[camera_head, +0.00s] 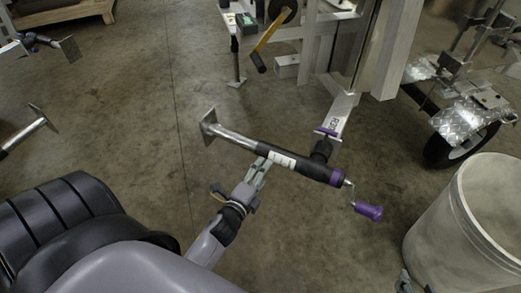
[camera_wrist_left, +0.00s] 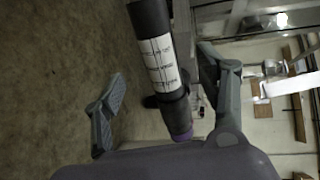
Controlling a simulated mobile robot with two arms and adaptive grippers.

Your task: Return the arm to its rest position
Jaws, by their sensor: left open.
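My left gripper (camera_head: 262,172) is open at the black tube of a trailer jack (camera_head: 310,168). The jack lies roughly level, with a square foot plate (camera_head: 208,125) at its left end and a purple crank handle (camera_head: 368,211) at its right. In the left wrist view, the fingers of my left gripper (camera_wrist_left: 160,78) are spread wide. The black tube with its white label (camera_wrist_left: 160,63) shows between them, nearer the right finger. I cannot tell whether it touches the fingers. A grey part of my right gripper (camera_head: 404,284) shows at the bottom edge, mostly cut off.
The jack is beside a trailer's aluminium tongue (camera_head: 340,112). A large pale bin (camera_head: 450,245) stands at the right, near a trailer wheel (camera_head: 458,145). Other jacks (camera_head: 25,132) reach in at the left. Concrete floor (camera_head: 130,100) is clear between them.

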